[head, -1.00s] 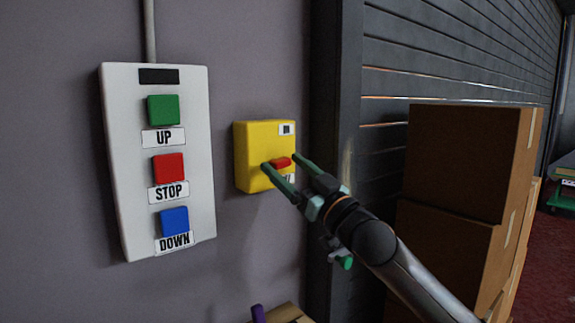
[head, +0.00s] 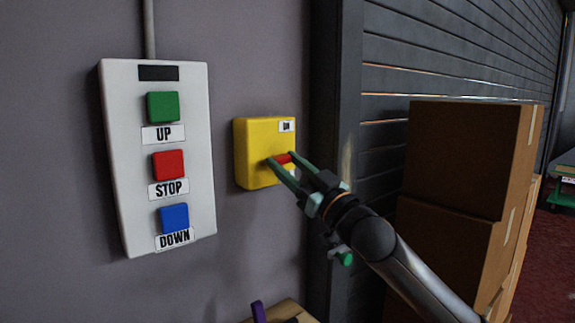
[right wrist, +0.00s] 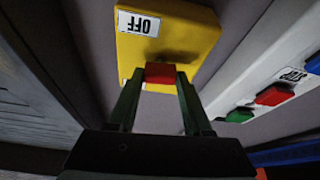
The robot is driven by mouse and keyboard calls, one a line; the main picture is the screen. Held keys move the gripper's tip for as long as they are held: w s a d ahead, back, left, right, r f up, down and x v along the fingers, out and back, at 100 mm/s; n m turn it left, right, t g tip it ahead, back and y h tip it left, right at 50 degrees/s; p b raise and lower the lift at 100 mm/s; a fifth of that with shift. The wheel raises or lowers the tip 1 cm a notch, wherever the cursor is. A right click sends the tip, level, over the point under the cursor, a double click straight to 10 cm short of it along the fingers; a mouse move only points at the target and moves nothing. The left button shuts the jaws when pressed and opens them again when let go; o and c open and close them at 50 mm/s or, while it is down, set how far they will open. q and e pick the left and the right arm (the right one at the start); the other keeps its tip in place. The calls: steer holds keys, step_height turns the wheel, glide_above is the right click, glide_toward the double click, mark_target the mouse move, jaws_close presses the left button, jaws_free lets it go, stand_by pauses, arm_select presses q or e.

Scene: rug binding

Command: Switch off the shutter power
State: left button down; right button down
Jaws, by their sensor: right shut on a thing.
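The yellow switch box (head: 252,150) is on the wall right of the white button panel. It also shows in the right wrist view (right wrist: 190,38), with an upside-down OFF label (right wrist: 139,23). In the head view a small white label (head: 287,126) is at its upper right, too small to read surely. A red lever (right wrist: 160,72) stands out from the box. My right gripper (head: 281,160) is shut on this lever, one finger on each side. The lower label is mostly hidden behind the fingers in the head view. My left gripper is out of view.
The white panel (head: 137,190) carries green UP, red STOP and blue DOWN buttons, left of the box. A dark slatted shutter (head: 390,80) is to the right. Cardboard boxes (head: 460,165) are stacked before it, close to my right arm. A purple object (head: 258,312) shows at the bottom edge.

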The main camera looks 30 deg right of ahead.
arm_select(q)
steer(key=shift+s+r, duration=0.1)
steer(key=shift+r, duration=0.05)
